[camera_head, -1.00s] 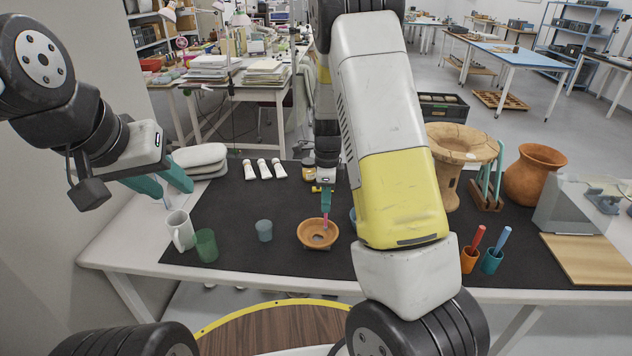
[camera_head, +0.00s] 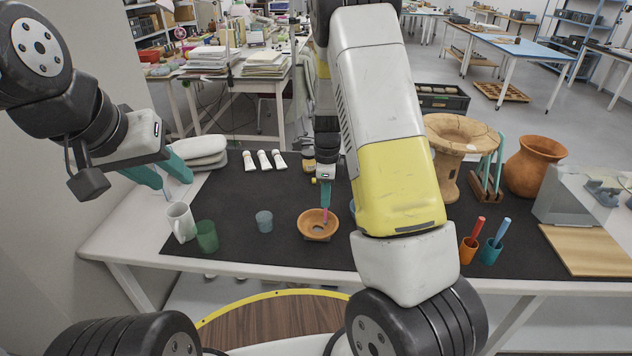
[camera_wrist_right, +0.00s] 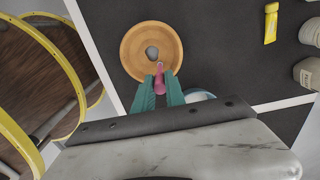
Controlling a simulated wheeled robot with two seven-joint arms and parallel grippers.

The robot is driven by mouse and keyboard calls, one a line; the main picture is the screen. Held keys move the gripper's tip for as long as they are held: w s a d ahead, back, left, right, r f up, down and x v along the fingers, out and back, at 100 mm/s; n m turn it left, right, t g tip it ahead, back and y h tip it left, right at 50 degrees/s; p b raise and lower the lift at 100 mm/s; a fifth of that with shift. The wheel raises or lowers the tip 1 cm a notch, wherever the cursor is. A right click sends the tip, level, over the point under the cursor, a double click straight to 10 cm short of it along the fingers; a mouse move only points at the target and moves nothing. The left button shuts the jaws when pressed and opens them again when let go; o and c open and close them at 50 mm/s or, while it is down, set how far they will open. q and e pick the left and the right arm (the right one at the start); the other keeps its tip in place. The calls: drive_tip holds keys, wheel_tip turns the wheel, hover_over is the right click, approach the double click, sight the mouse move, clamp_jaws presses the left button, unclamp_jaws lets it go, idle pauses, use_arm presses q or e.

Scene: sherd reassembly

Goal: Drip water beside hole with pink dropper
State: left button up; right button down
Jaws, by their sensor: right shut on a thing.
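My right gripper (camera_head: 327,196) is shut on the pink dropper (camera_head: 325,214) and holds it tip down over the terracotta bowl (camera_head: 304,221). In the right wrist view the teal fingers pinch the pink dropper (camera_wrist_right: 160,84), and its tip shows beside the hole (camera_wrist_right: 152,52) in the floor of the bowl (camera_wrist_right: 133,44). I cannot tell whether the tip touches the bowl or whether water is there. My left gripper (camera_head: 172,190) is open and empty above the white mug (camera_head: 181,223) at the left of the table.
A green cup (camera_head: 207,236) and a grey-blue cup (camera_head: 264,221) stand left of the bowl. Several white tubes (camera_head: 264,160) lie behind. An orange holder (camera_head: 468,256) and a teal holder (camera_head: 490,252) stand right. The dark mat (camera_head: 290,254) is bare in front of the bowl.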

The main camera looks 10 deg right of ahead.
drive_tip(key=shift+f, duration=0.4)
idle(0.3)
drive_tip(key=shift+r, duration=0.15)
drive_tip(key=shift+r, duration=1.9)
